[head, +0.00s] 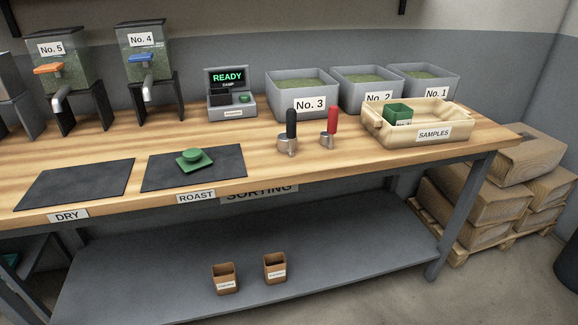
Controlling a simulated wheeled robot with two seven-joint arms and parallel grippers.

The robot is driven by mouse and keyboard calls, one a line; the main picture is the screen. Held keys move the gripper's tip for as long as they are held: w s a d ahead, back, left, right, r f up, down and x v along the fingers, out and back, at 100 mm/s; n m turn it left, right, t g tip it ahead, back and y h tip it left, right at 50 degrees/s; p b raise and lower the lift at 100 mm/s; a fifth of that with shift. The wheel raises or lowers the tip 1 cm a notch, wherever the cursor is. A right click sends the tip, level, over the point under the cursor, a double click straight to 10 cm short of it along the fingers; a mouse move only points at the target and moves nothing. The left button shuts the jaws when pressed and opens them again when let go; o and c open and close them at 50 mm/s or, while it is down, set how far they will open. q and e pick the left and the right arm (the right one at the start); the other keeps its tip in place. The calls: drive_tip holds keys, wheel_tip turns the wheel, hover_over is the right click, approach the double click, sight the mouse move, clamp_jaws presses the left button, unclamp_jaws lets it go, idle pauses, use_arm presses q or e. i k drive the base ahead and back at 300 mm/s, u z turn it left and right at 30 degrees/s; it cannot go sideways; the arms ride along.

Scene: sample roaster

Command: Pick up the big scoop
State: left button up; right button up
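Two metal scoops with upright handles stand on the wooden bench top, right of the middle in the head view. The scoop with the black handle (291,124) has the wider cup and looks like the big scoop. The scoop with the red handle (332,121) stands just to its right, apart from it, and has a smaller cup. Neither of my grippers shows in the head view.
A display unit (230,100) and grey bins (300,86) stand behind. The SAMPLES tray (385,133) is to the right. Bare wood lies in front of the scoops.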

sight(288, 129)
drive_tip(key=z, duration=0.45)
drive_tip(key=k, duration=0.3)
drive_tip(key=u, duration=1.6)
drive_tip(key=i, duration=0.85)
drive_tip(key=z, duration=0.15)
